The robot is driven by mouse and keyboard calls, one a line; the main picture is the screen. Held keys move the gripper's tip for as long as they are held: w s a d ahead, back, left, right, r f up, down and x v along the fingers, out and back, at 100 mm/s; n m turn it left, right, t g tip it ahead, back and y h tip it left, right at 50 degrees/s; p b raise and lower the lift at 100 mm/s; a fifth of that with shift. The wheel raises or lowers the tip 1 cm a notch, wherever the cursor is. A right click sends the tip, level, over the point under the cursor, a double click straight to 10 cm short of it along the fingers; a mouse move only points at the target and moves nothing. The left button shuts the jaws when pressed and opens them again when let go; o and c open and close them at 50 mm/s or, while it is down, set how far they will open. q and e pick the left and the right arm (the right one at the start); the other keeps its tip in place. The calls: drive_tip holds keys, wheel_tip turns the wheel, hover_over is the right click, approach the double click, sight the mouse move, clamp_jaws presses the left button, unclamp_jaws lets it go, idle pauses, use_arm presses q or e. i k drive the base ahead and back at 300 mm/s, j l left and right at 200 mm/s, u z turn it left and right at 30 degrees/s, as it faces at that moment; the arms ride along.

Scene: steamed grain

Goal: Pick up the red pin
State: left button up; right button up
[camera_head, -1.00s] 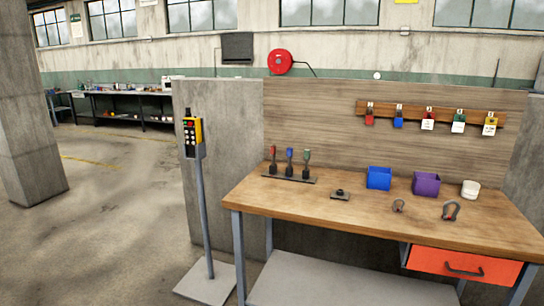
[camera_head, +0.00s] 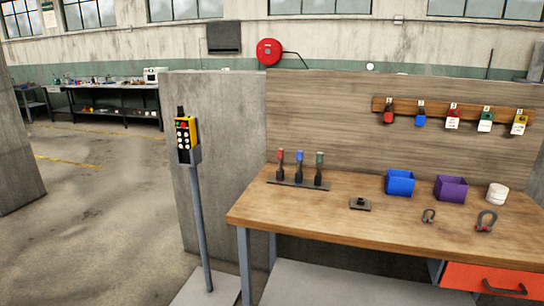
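The red pin (camera_head: 280,157) stands upright at the left end of a dark rack (camera_head: 299,183) on the wooden workbench (camera_head: 340,214). A blue pin (camera_head: 299,164) stands in the middle of the rack and a green pin (camera_head: 319,167) at its right end. Each has a coloured top and a dark lower part. Neither of my grippers shows in the head view.
A blue bin (camera_head: 400,183), a purple bin (camera_head: 450,188), a white container (camera_head: 497,194), a small dark block (camera_head: 360,204) and two shackles (camera_head: 487,221) are on the bench. A control pendant (camera_head: 187,140) on a post stands left of it. Bare floor lies further left.

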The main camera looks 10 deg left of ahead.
sight(280, 152)
drive_tip(key=i+j, duration=0.35)
drive_tip(key=j, duration=0.15)
drive_tip(key=i+j, duration=0.35)
drive_tip(key=j, duration=0.15)
drive_tip(key=i+j, duration=0.35)
drive_tip(key=j, duration=0.15)
drive_tip(key=i+j, duration=0.35)
drive_tip(key=j, duration=0.15)
drive_tip(key=i+j, duration=0.35)
drive_tip(key=j, duration=0.15)
